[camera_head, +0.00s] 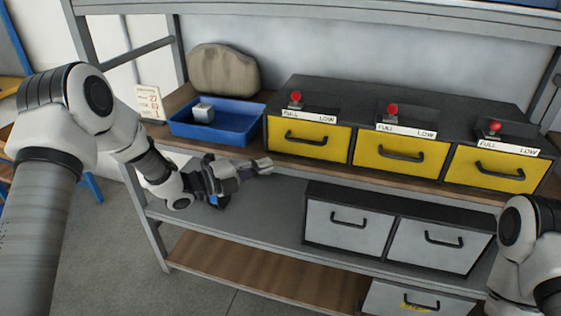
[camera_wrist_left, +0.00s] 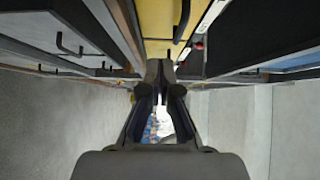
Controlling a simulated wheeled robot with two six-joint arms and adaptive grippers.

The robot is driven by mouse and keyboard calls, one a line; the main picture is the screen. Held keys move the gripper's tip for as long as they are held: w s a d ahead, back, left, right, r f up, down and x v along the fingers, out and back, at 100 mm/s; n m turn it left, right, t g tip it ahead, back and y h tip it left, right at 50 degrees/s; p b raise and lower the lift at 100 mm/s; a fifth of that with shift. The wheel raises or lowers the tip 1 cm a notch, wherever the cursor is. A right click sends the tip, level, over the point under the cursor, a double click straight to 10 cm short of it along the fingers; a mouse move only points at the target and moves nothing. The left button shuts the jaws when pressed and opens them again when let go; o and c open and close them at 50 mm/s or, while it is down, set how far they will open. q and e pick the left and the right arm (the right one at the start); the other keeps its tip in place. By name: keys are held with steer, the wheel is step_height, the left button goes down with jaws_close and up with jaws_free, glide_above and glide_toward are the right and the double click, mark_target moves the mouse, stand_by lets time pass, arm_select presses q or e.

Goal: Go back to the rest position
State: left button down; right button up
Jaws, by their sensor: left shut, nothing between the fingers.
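My left gripper (camera_head: 262,166) is in front of the shelf unit, just below and in front of the blue tray and close to the left yellow drawer. Its fingers are shut with nothing between them. In the left wrist view the closed fingertips (camera_wrist_left: 161,68) point toward the yellow drawer front (camera_wrist_left: 158,20). Part of my right arm shows at the right edge of the head view, but its gripper is outside the frame.
The blue tray (camera_head: 240,122) holds a small grey block (camera_head: 203,113). Several yellow drawers (camera_head: 308,140) with red knobs sit on the upper shelf. Two grey drawers (camera_head: 347,225) stand on the shelf below. A tan sack (camera_head: 222,70) and a calendar card (camera_head: 150,102) are at the back left.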

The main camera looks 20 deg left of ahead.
arm_select(q)
steer(key=s+d+f+n+g+y+p, duration=0.25)
steer(key=s+f+n, duration=0.25)
steer(key=s+f, duration=0.45)
steer(key=s+d+f+n+g+y+p, duration=0.25)
steer(key=s+f+n+y, duration=0.2)
steer(key=s+f, duration=0.5)
steer(key=s+a+f+n+g+y, duration=0.2)
steer(key=s+a+n, duration=0.1)
steer(key=s+n, duration=0.3)
steer(key=s+a+f+n+g+y+p, duration=0.1)
steer(key=s+a+f+n+g+y, duration=0.1)
steer(key=s+n, duration=0.4)
steer(key=s+a+f+n+g+y, duration=0.2)
steer(key=s+n, duration=0.4)
steer(key=s, duration=0.3)
steer(key=shift+s+a+f+g, duration=0.2)
steer(key=shift+a+f+g, duration=0.4)
steer(key=shift+a, duration=0.45)
steer(key=shift+n, duration=0.35)
